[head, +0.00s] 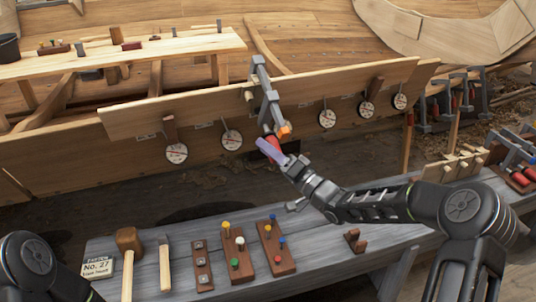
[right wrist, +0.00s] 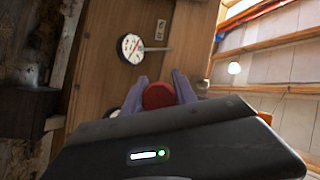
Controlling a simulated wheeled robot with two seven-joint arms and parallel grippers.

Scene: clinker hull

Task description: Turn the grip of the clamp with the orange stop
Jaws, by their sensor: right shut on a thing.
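A grey metal clamp (head: 266,88) is fixed over the upper plank edge near the middle of the head view. Its orange stop (head: 284,129) shows low on the clamp, just above its red grip (head: 272,143). My right gripper (head: 270,148) comes up from the lower right and is shut on the red grip. In the right wrist view the round red end of the grip (right wrist: 158,96) sits between the two purple fingers (right wrist: 160,92). The clamp's body is mostly hidden there. Only a link of my left arm shows at the lower left; its gripper is out of view.
Round dials (head: 232,139) hang along the hull plank (head: 200,115) on both sides of the clamp. The grey bench (head: 330,245) in front carries a mallet (head: 128,245), a hammer and peg blocks (head: 276,245). More clamps (head: 516,160) stand at the right.

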